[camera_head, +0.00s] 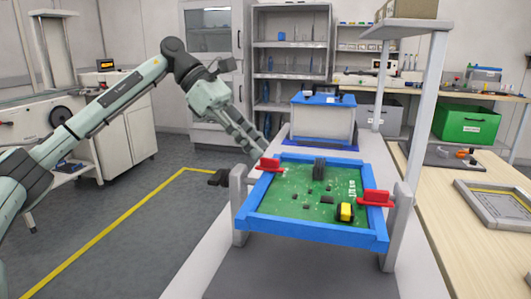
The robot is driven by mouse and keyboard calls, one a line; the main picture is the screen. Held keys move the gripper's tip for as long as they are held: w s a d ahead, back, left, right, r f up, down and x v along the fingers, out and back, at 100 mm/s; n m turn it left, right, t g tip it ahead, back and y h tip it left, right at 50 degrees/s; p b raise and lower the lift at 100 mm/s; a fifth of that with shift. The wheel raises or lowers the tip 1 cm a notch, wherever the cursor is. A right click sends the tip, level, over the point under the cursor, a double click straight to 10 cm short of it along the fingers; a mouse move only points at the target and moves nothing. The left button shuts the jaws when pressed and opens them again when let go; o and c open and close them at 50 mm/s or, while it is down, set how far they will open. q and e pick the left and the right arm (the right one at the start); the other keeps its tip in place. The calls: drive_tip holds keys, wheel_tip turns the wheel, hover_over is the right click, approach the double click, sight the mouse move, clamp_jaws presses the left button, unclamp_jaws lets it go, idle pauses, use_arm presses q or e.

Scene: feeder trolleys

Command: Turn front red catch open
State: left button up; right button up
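A green circuit board (290,203) lies in a blue frame (310,231) held between two grey uprights. One red catch (268,164) sits at the frame's far left corner. Another red catch (375,197) sits on the right side, lower in the picture and nearer to me. My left gripper (256,148) reaches down from the upper left, with its fingertips close to the left red catch. I cannot tell whether they touch it, or how far apart the fingers are. My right gripper is not in view.
A white bin with a blue rim (323,99) stands behind the frame. A grey post (429,105) rises on the right, beside a wooden bench (450,215) with a grey tray (500,207). A green crate (466,124) is farther back. Open floor lies left of the frame.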

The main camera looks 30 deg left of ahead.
sight(264, 158)
use_arm(q)
drive_tip(key=shift+x, duration=1.6)
clamp_jaws()
